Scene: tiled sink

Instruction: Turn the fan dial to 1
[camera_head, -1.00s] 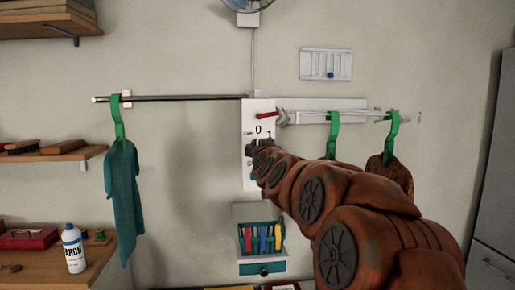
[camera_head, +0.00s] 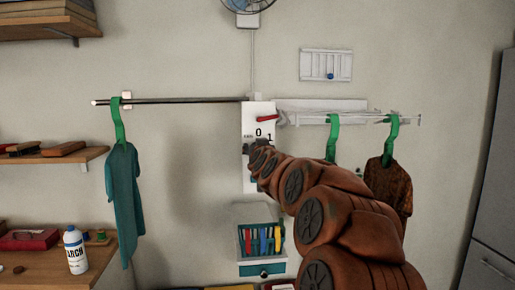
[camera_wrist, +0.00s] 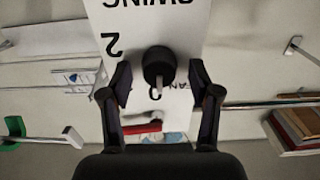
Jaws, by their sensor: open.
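The fan dial (camera_wrist: 158,66) is a round black knob on a white panel (camera_wrist: 185,30), seen upside down in the wrist view. Its pale pointer mark points toward the printed "0". A "2" and part of "SWING" also show; the "1" is hidden behind a finger there. My gripper (camera_wrist: 159,80) is open, with one finger on each side of the dial; I cannot tell whether they touch it. In the head view, the panel (camera_head: 252,110) shows "0" and "1", and my gripper (camera_head: 252,149) covers the dial.
A red lever (camera_head: 267,118) sits above the "0". Rods hold a teal garment (camera_head: 124,195) at left and a brown garment (camera_head: 390,190) at right. A holder (camera_head: 262,240) with colored items is below the panel. A fan (camera_head: 248,5) is above.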

